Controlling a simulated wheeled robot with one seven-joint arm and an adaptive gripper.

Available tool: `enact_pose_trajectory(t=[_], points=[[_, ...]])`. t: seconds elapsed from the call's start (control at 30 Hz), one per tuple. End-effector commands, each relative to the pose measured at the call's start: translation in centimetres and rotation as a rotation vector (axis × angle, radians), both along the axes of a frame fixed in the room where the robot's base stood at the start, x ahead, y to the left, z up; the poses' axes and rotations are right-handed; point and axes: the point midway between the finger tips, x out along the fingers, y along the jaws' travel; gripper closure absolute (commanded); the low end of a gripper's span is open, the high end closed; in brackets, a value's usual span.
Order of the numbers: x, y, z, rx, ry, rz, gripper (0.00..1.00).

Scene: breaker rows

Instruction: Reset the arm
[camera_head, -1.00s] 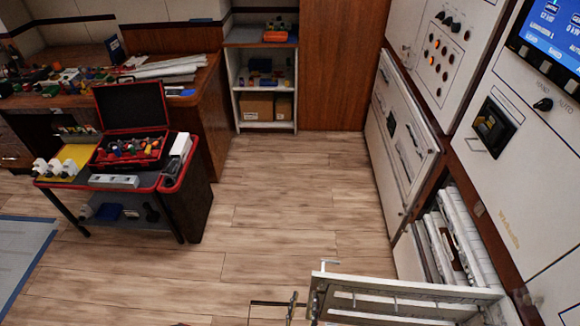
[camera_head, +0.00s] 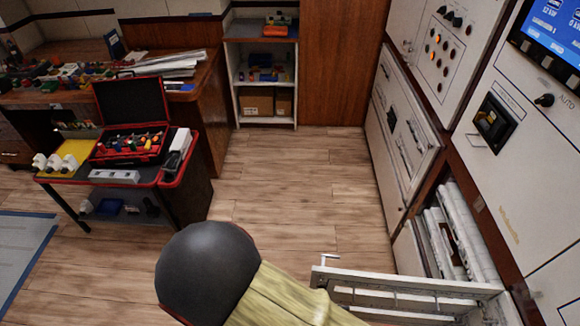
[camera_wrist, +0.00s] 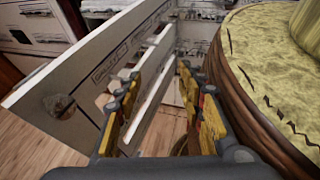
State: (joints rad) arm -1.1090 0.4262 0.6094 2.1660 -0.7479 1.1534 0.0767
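My gripper (camera_wrist: 160,75) shows in the wrist view with its two yellow-padded fingers apart and nothing held between them. It points at the opened white breaker panel (camera_wrist: 85,68), whose plates pass close beyond the left finger. I cannot tell whether they touch. In the head view my arm, a dark rounded joint and a yellowish link, covers the bottom middle and hides my gripper. The open panel (camera_head: 345,274) shows there at the bottom right, partly covered by the arm.
White cabinets (camera_head: 405,140) line the right side, with an open bay (camera_head: 450,235) of white breakers. A cart (camera_head: 115,178) with a red-edged toolbox (camera_head: 130,110) stands at left. A shelf (camera_head: 262,80) stands at the back. The wooden floor (camera_head: 290,185) between is clear.

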Motion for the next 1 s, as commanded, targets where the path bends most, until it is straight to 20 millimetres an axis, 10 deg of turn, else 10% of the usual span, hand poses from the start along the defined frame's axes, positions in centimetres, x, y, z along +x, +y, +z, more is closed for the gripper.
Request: enact_pose_trajectory(t=[0.3, 0.6, 1.0], points=[[-1.4, 3.5, 4.9, 0.477, -0.140, -0.531, 0.61], [1.3, 6.0, 12.1, 0.913, -0.352, -0.927, 0.61], [5.4, 1.9, 25.3, 1.395, -0.791, -1.242, 0.61]])
